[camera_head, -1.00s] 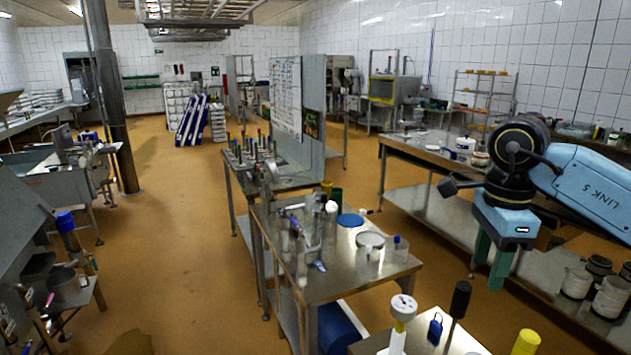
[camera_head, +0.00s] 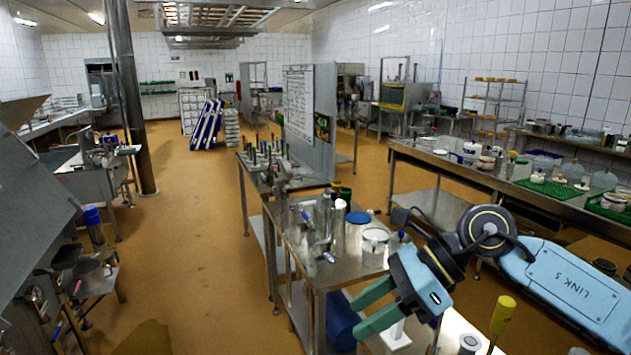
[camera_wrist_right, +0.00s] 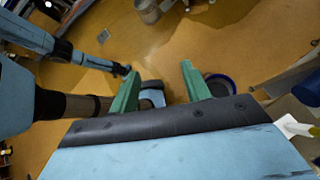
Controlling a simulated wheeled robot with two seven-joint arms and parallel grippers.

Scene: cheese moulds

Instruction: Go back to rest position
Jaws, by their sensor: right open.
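My right gripper (camera_head: 354,317) reaches in from the right in the head view, tilted down and to the left. Its two green fingers are apart with nothing between them. The open fingers also show in the right wrist view (camera_wrist_right: 159,72), above the brown floor. The gripper hangs in front of the metal worktable and partly hides the white tool (camera_head: 396,337) on the nearest table.
The metal worktable (camera_head: 345,268) holds cylinders and a round blue lid (camera_head: 359,217). A yellow-handled tool (camera_head: 503,315) stands close to my right forearm. A long bench (camera_head: 440,162) with containers and green mats runs behind. Floor (camera_head: 205,250) is clear at left.

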